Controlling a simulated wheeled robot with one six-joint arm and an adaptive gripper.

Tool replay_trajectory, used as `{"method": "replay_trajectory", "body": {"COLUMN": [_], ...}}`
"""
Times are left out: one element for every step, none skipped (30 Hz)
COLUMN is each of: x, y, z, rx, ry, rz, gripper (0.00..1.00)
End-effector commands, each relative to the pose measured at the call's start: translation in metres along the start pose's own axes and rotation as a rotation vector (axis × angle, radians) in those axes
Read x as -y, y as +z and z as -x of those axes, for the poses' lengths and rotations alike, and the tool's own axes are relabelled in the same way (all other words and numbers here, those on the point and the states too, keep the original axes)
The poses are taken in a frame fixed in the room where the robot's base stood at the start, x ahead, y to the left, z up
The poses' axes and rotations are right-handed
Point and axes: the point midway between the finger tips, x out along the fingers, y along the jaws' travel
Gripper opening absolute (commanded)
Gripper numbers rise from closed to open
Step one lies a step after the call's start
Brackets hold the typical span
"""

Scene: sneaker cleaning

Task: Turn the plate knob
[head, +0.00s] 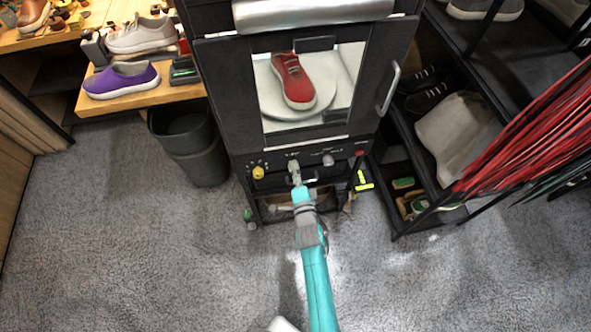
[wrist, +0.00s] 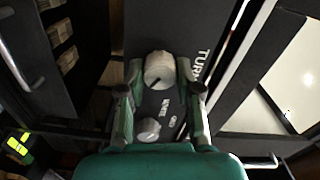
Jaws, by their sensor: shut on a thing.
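The plate knob, a pale round knob with a dark pointer line, shows in the wrist view (wrist: 159,70) beside a label that starts "TUR". My gripper (wrist: 158,76) is shut on it, one finger on each side. In the head view my gripper (head: 295,170) reaches the front panel of the black cabinet (head: 222,85), below its window, and largely hides the knob. Behind the window a red sneaker (head: 294,82) stands on a round white plate (head: 268,100).
A second pale knob (wrist: 149,130) sits close to my gripper. The panel also has a yellow knob (head: 258,172), another pale knob (head: 328,160) and a red button (head: 359,153). A door handle (head: 388,88) sticks out. A bin (head: 190,145) stands left; shelves are right.

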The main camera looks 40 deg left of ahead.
Motion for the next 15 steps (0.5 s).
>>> {"method": "replay_trajectory", "body": {"x": [0.0007,0.0007,0.0006,0.0006,0.0005,0.0005,0.0004,0.0004,0.0003,0.0003,0.0002,0.0002,0.0002,0.0001,0.0002], "y": [-0.0011,-0.0011,-0.0011,-0.0011,-0.0011,-0.0011,-0.0011,-0.0012,-0.0011,-0.0011,-0.0012,-0.0012,-0.0012,-0.0012,-0.0012], "z": [-0.0009,-0.0009,-0.0010,-0.0010,-0.0010,-0.0010,-0.0010,-0.0010,-0.0010,-0.0010,-0.0010,-0.0010,-0.0011,-0.0010,-0.0011], "rx": [-0.002,-0.002,-0.002,-0.002,-0.002,-0.002,-0.002,-0.002,-0.002,-0.002,-0.002,-0.002,-0.002,-0.002,-0.002], "ry": [-0.001,-0.001,-0.001,-0.001,-0.001,-0.001,-0.001,-0.001,-0.001,-0.001,-0.001,-0.001,-0.001,-0.001,-0.001], "rz": [-0.031,-0.052,-0.076,-0.094,-0.110,-0.130,-0.144,-0.156,-0.172,-0.182,-0.191,-0.202,-0.209,-0.214,-0.220], "gripper": [0.00,0.00,0.00,0.00,0.00,0.00,0.00,0.00,0.00,0.00,0.00,0.00,0.00,0.00,0.00]}}
